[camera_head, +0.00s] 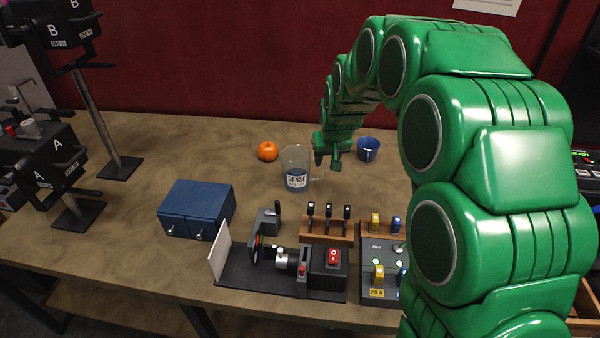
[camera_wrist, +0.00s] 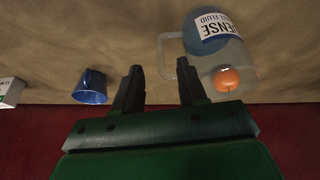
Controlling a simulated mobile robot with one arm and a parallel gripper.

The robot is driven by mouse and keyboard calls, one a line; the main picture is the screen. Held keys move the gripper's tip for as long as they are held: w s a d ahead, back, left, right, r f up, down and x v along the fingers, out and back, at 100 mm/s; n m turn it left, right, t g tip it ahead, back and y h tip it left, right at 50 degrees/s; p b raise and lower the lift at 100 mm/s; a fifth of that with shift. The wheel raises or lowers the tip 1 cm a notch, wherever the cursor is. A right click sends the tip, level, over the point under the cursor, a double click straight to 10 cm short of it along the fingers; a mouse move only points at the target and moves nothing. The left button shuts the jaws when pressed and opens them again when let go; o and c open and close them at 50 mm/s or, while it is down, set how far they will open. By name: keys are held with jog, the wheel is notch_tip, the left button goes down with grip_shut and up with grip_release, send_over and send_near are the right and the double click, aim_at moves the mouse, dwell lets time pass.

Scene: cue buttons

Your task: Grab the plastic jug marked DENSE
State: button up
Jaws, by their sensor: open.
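The plastic jug (camera_head: 295,167) stands upright on the table, clear-walled with a blue lower part and a white label reading DENSE. Its handle points right in the head view. My gripper (camera_head: 328,163) is just to the right of the jug and above the table, apart from it as far as I can see. In the wrist view the jug (camera_wrist: 211,44) is at the upper right, with its handle side nearest my open, empty gripper (camera_wrist: 157,72).
An orange fruit (camera_head: 268,151) is behind the jug to the left, and a blue mug (camera_head: 368,149) is to the right. In front are a blue drawer box (camera_head: 197,207), a lever block (camera_head: 327,228) and a switch panel (camera_head: 383,255).

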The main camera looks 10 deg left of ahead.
jog(key=shift+x, duration=3.25)
grip_shut()
